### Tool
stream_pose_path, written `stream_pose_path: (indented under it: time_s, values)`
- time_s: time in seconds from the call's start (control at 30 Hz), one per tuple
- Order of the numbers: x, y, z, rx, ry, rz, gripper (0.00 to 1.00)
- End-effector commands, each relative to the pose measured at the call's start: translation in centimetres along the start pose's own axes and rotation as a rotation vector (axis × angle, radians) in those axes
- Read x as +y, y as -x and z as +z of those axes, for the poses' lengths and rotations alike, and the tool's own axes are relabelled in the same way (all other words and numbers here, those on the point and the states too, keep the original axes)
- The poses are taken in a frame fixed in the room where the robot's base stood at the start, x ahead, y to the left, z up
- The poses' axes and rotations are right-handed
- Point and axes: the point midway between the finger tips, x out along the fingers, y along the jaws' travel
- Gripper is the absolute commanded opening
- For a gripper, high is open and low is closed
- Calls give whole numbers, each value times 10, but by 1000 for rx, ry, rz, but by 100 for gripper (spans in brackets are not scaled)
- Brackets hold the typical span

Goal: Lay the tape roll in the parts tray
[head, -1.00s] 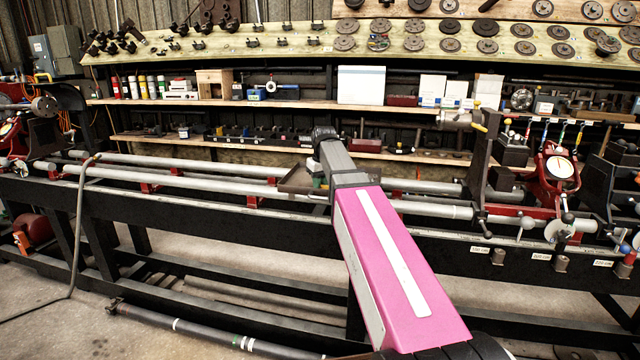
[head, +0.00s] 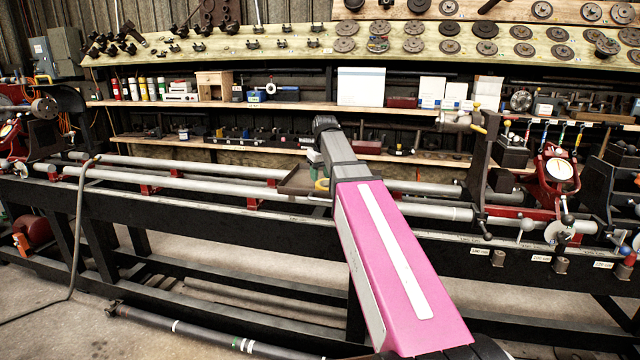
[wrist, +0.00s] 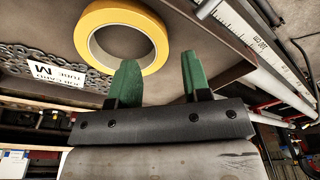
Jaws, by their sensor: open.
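The yellow tape roll (wrist: 81,36) lies flat on the floor of the brown parts tray (wrist: 222,42) in the wrist view. In the head view the tape roll (head: 321,185) shows as a small yellow patch at the right end of the tray (head: 296,191), beside my arm. My gripper (wrist: 158,60) has its two green fingers apart with nothing between them. The left finger overlaps the roll's near edge in the picture; I cannot tell whether they touch. My arm hides most of the gripper and part of the tray in the head view.
Long grey tubes (head: 190,179) run along the black lathe bed on both sides of the tray. A red dial gauge stand (head: 557,180) is at the right. Shelves with boxes and parts (head: 360,85) stand behind. A printed label (wrist: 57,71) shows in the wrist view.

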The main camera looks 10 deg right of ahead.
Motion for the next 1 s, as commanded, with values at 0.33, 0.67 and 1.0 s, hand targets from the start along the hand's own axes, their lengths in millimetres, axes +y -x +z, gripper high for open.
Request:
stream_pose_path:
  time_s: [0.33, 0.67, 1.0]
  values:
    - [0, 59, -1, 3, 0, 1, 44]
    - [0, 78, 0, 1, 0, 0, 44]
    - [0, 78, 0, 1, 0, 0, 44]
